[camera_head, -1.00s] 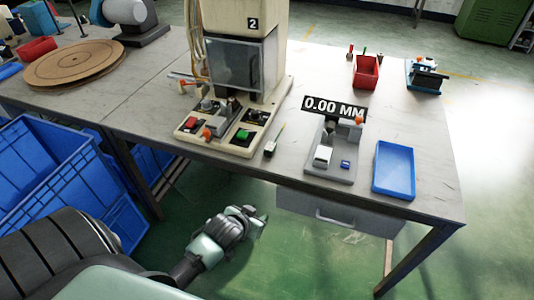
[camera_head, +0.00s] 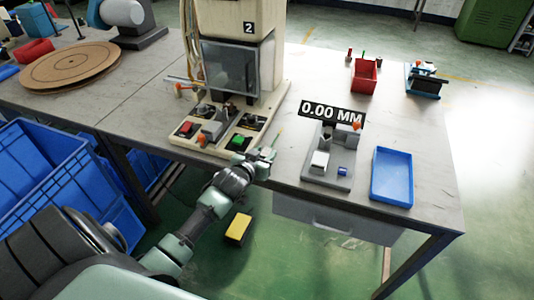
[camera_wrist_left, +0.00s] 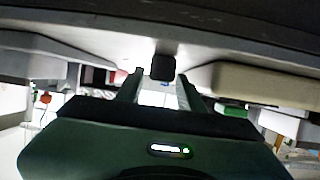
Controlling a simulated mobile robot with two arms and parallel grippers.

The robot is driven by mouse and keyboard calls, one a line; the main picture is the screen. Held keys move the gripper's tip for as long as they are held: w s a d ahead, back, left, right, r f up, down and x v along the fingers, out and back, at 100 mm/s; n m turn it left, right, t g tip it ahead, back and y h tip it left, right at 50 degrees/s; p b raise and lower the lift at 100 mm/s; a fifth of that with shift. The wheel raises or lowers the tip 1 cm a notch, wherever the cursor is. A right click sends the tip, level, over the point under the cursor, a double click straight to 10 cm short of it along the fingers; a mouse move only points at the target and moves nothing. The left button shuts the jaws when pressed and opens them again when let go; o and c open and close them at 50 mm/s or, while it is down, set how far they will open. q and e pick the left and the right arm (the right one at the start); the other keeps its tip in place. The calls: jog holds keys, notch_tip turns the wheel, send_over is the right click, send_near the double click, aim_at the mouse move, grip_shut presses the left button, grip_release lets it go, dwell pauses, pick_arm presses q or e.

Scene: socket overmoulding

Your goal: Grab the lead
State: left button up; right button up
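The lead is mostly hidden behind my left gripper in the head view; only its thin pale end (camera_head: 279,136) shows, at the table's front edge beside the machine base. My left gripper (camera_head: 265,155) reaches in over the front edge at that place. In the left wrist view, a small black block (camera_wrist_left: 163,67), which looks like the lead's plug, is just ahead between the two fingers. The fingers (camera_wrist_left: 160,90) are spread apart with a gap between them. I cannot tell whether they touch the block. My right gripper is not in view.
The press machine (camera_head: 240,60) stands behind, its base (camera_head: 215,148) carrying a red and a green button. A grey gauge (camera_head: 328,172) reading 0.00 MM and a blue tray (camera_head: 392,178) are to the right. Blue crates (camera_head: 65,190) stand at left.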

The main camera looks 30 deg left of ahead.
pick_arm(q)
jog(key=shift+x, duration=0.85)
jog(key=shift+s, duration=0.1)
grip_shut()
